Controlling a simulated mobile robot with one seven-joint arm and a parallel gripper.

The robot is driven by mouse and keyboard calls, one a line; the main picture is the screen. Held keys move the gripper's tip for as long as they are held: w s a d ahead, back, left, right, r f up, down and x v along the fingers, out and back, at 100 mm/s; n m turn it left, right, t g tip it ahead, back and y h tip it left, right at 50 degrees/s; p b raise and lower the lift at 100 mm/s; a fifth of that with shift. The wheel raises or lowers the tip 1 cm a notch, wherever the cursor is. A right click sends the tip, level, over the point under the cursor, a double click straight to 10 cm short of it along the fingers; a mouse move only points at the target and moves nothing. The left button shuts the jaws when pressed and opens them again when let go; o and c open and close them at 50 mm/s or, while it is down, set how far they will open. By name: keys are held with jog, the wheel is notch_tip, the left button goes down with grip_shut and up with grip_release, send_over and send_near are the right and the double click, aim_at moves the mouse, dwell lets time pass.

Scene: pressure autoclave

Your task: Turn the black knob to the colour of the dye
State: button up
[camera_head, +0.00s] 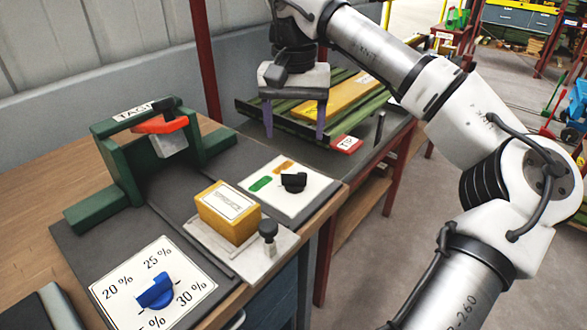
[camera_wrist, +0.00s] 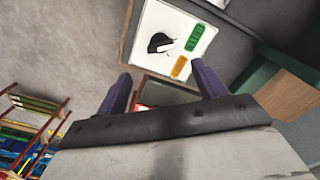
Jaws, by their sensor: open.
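The black knob (camera_head: 293,182) sits on a white plate (camera_head: 290,204) with a green patch (camera_head: 261,183) and an orange patch (camera_head: 282,167) beside it. In the wrist view the knob (camera_wrist: 160,43) is at top centre, with the green patch (camera_wrist: 195,37) to its right and the orange patch (camera_wrist: 180,67) below right. Which patch the knob points at is too small to tell. My gripper (camera_head: 295,128) is open and empty, above and beyond the plate, apart from the knob. Its two purple fingers (camera_wrist: 163,84) point down. I cannot make out any dye for certain.
A yellow block (camera_head: 228,212) sits on a pale base beside a small black-topped post (camera_head: 268,238). A blue knob (camera_head: 156,291) is on a percent dial nearer. A green frame with an orange handle (camera_head: 160,125) stands left. A green-railed rack (camera_head: 320,105) lies behind my gripper.

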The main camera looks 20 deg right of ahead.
aim_at(294, 173)
notch_tip(294, 173, down, 11)
jog(key=shift+r, duration=0.15)
jog(key=c, duration=1)
